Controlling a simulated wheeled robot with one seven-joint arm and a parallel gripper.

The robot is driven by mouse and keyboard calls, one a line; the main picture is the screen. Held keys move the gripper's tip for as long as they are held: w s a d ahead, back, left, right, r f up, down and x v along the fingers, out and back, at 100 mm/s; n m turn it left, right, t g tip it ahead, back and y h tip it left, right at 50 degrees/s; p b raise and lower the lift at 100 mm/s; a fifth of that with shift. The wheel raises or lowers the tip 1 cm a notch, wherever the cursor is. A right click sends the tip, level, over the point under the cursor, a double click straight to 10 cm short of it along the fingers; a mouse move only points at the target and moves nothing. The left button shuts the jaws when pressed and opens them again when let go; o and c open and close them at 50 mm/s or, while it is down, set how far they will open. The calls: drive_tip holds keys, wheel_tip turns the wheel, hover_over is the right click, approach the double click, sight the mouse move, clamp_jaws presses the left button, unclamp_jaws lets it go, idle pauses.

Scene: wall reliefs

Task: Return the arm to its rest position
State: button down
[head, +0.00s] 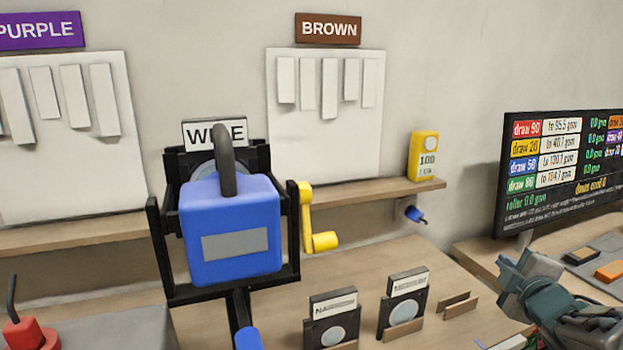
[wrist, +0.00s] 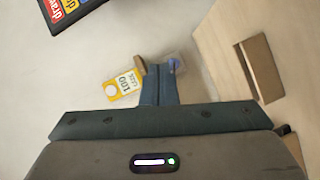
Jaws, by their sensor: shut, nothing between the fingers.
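My gripper (wrist: 160,90) is shut and empty in the wrist view, its two fingers together and pointing toward the wall. In the head view my arm (head: 560,305) is at the lower right, in front of the wooden bench and below the screen. My fingertips are hard to make out in the head view. A yellow box (head: 424,157) marked 100 stands on the wall ledge; it also shows in the wrist view (wrist: 122,84), beyond and left of the fingers. Nothing visibly touches my gripper.
A blue box (head: 230,225) in a black frame with a yellow crank (head: 314,225) stands at centre left. Two black cards (head: 402,303) in wooden holders and an empty holder (head: 460,305) are on the bench. A screen (head: 560,165) stands at right. Relief panels hang on the wall.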

drive_tip(key=s+a+f+m+g+y+p, duration=0.1)
drive_tip(key=s+a+m+g+p, duration=0.3)
drive_tip(key=a, duration=0.7)
drive_tip(key=s+a+f+m+g+y+p, duration=0.1)
drive_tip(key=s+a+m+g+p, duration=0.3)
drive_tip(key=s+a+m+g, duration=0.5)
drive_tip(key=s+a, duration=0.1)
drive_tip(key=s, duration=0.3)
drive_tip(key=shift+a+f+y+p, duration=0.2)
drive_tip(key=shift+a+y+p, duration=0.1)
drive_tip(key=shift+a+p, duration=0.05)
